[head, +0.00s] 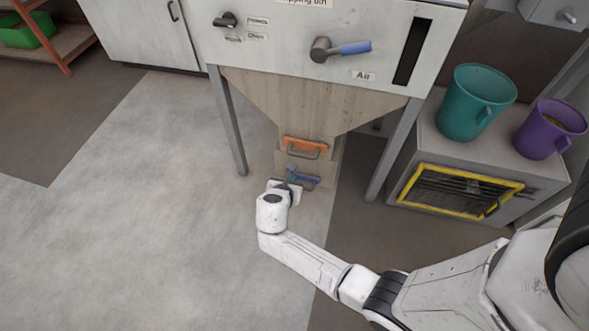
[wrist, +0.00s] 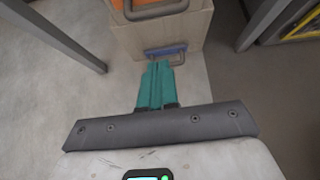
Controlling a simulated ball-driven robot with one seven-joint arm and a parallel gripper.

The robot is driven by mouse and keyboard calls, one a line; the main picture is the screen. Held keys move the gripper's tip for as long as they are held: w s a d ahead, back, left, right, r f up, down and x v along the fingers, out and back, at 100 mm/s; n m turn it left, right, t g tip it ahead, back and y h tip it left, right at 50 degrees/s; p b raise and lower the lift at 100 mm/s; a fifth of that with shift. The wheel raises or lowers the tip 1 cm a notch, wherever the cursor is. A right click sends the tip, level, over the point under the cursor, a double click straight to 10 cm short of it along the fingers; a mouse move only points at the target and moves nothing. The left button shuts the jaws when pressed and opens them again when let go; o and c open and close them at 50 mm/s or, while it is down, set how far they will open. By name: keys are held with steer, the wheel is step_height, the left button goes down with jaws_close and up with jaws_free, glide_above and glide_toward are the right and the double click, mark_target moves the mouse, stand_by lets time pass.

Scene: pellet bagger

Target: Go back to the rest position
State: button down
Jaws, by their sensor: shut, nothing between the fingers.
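My gripper (wrist: 157,82) has teal fingers that sit together, with nothing between them. In the head view my gripper (head: 292,172) is low in front of the bagger's outlet, at the end of my outstretched white arm. The blue handle (wrist: 166,52) is just beyond the fingertips in the wrist view; I cannot tell whether they touch it. In the head view the blue handle (head: 304,181) is partly hidden by my gripper. The orange handle (head: 304,146) is above it on the hopper's lower part, and it also shows in the wrist view (wrist: 150,8).
The bagger's grey legs (head: 228,125) stand either side of the hopper (head: 290,98). At right, a low cabinet (head: 418,150) with a yellow-framed grille carries a teal bucket (head: 474,103) and a purple jug (head: 548,128). The floor at left is clear.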

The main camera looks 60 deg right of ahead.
steer(key=shift+v, duration=1.1)
steer(key=s+a+r+m+g+y, duration=0.1)
steer(key=s+a+r+m+y, duration=0.45)
steer(key=s+m, duration=0.5)
steer(key=s+a+r+m+g+y, duration=0.2)
steer(key=s+a+r+m+y, duration=0.3)
steer(key=s+m, duration=0.6)
step_height(320, 180, up, 24)
steer(key=w+a+p, duration=0.1)
steer(key=p, duration=2.4)
steer(key=shift+w+a+r+m+h, duration=0.25)
steer(key=shift+m+h, duration=0.1)
steer(key=shift+m, duration=0.1)
